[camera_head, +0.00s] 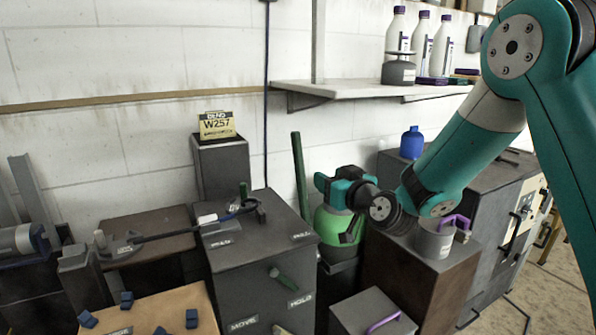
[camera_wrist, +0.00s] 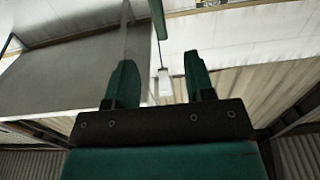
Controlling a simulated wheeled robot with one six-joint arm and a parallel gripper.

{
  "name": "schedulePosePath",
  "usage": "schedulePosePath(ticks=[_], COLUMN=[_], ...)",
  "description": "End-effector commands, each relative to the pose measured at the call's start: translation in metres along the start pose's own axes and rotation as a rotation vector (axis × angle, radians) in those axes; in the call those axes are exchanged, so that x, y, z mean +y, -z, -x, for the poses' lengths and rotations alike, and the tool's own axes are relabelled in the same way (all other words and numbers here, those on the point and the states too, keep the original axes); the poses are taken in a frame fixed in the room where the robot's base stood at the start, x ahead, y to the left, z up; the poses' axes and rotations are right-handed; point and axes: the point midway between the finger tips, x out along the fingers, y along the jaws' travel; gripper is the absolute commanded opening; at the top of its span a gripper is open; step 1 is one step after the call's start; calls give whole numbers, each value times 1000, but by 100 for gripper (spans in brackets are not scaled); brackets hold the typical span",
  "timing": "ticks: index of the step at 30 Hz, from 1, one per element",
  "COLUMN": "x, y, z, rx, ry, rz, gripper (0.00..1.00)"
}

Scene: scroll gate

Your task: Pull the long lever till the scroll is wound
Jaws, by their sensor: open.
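A long, straight green bar (camera_head: 300,170) stands nearly upright and slightly tilted behind the grey box; it looks like the long lever. A green bar (camera_wrist: 158,18) also shows at the top of the wrist view, beyond my fingertips. My gripper (camera_head: 322,183) is just right of the bar in the head view. In the wrist view my gripper (camera_wrist: 160,72) has its two green fingers apart, with nothing held between them. A small white tag (camera_wrist: 165,82) shows in the gap, farther off. I cannot make out the scroll for certain.
A grey box (camera_head: 240,285) labelled MOVE and HOLD carries a short green handle (camera_head: 283,278). A green tank (camera_head: 333,225) is below my gripper. A W257 sign (camera_head: 217,125) stands on a pedestal. A wall shelf (camera_head: 360,88) holds bottles. A mug (camera_head: 434,241) stands at right.

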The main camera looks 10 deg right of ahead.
Motion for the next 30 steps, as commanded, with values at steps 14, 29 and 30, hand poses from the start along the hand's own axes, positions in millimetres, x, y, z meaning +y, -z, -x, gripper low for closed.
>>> schedulePosePath(ticks=[14, 29, 30], x=[3, 6, 6], y=[5, 4, 4], z=[-67, -158, -162], rx=[24, 23, 24], ry=[-16, -18, -19], rz=[-2, -3, -3], gripper=[49, 49, 49])
